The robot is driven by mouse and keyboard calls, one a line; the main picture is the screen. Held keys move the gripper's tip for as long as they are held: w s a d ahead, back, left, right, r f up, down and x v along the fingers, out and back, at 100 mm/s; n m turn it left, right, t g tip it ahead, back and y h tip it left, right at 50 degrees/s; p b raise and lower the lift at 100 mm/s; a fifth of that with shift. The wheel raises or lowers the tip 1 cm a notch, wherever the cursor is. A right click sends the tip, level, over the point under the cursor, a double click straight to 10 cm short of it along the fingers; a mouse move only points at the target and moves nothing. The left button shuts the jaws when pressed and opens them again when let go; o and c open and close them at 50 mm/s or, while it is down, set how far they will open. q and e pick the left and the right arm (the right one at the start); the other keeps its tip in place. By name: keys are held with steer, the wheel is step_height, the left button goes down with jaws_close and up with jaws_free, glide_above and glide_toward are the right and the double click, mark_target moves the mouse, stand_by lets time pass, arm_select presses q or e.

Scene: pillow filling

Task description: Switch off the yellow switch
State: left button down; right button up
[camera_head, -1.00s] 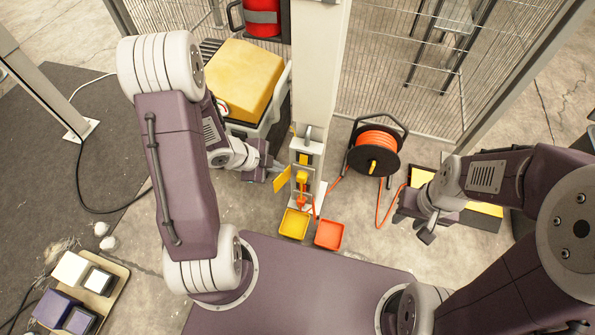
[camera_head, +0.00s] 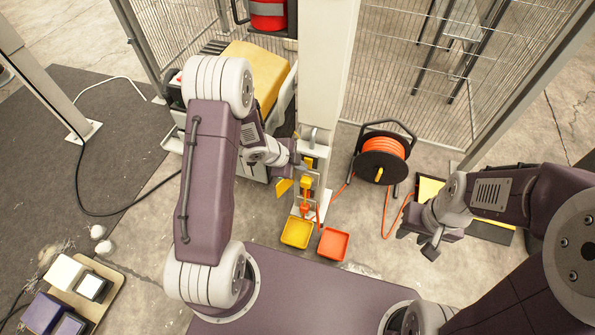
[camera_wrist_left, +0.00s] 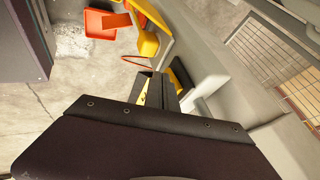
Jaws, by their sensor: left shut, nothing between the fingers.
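The switch unit on the white post has a yellow block (camera_head: 308,162) at its top and a yellow piece (camera_head: 306,184) below it. A yellow flap (camera_head: 283,187) sticks out at its left side. I cannot tell which yellow part is the switch. My left gripper (camera_head: 299,170) is shut and empty, close beside the top block; contact cannot be made out. In the left wrist view its fingers (camera_wrist_left: 164,88) are near a yellow part (camera_wrist_left: 182,74), with another yellow part (camera_wrist_left: 149,43) further up. My right gripper (camera_head: 420,243) hangs away at the right, its finger gap unclear.
A yellow tray (camera_head: 297,233) and an orange tray (camera_head: 333,244) sit below the unit. An orange cable reel (camera_head: 381,158) stands to the right of the post (camera_head: 326,70). A yellow cushion (camera_head: 262,75) lies behind my left arm. Wire mesh closes the back.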

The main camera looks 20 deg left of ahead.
arm_select(q)
steer(key=b, duration=0.2)
steer(key=f+b, duration=0.1)
steer(key=shift+w+t+b, duration=0.3)
steer(key=shift+t+b, duration=0.1)
steer(key=shift+b, duration=0.35)
steer(key=shift+s+r+p, duration=0.15)
steer(key=shift+r+p, duration=0.2)
steer(key=shift+p, duration=0.25)
steer(key=shift+f, duration=0.2)
steer(key=shift+r, duration=0.1)
